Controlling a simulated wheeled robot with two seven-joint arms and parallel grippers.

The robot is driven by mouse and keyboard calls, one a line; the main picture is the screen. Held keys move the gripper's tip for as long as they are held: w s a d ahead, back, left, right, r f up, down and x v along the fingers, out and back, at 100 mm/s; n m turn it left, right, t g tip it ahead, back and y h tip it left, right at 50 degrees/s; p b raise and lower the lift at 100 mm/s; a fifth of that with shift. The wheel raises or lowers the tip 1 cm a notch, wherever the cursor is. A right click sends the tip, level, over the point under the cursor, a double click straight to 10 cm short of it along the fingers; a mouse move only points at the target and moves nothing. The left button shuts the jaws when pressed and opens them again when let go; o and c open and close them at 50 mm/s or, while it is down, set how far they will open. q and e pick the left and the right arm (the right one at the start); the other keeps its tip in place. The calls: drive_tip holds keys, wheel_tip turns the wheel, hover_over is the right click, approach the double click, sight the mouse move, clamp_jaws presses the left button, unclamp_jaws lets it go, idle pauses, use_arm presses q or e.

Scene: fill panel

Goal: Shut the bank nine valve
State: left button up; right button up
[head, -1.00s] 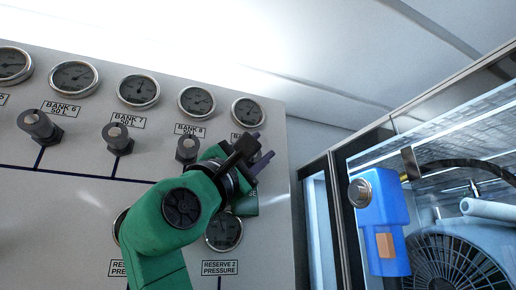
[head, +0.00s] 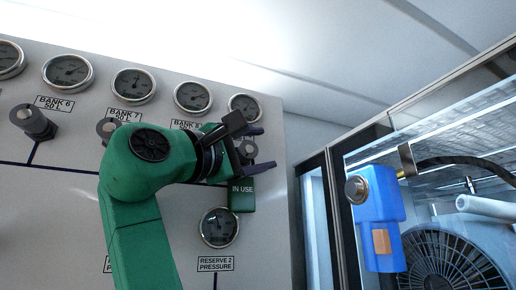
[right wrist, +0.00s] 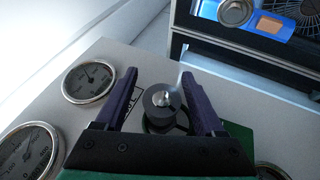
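The valve knob at the right end of the row, below the last gauge, is dark and round with a bright metal centre; it shows in the right wrist view (right wrist: 162,101) and partly in the head view (head: 247,150). Its label is mostly hidden. My right gripper (head: 256,150) is open at this knob. In the right wrist view its two purple fingers (right wrist: 160,100) stand one on each side of the knob, with a visible gap on both sides. A green "IN USE" tag (head: 242,196) hangs just below the knob. My left gripper is not in view.
The bank 6 knob (head: 33,121) and bank 7 knob (head: 108,128) are to the left on the panel. The Reserve 2 gauge (head: 219,228) is below. A blue box-shaped device (head: 379,218) and a glass-fronted cabinet stand to the right.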

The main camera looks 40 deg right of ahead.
sight(242, 155)
drive_tip(key=b+v, duration=0.1)
drive_tip(key=v, duration=0.1)
drive_tip(key=b+v, duration=0.1)
drive_tip(key=v, duration=0.1)
drive_tip(key=shift+a+f, duration=0.2)
drive_tip(key=shift+f, duration=0.25)
drive_tip(key=b+v, duration=0.1)
drive_tip(key=v, duration=0.9)
drive_tip(key=shift+r+b, duration=0.3)
drive_tip(key=shift+b, duration=0.1)
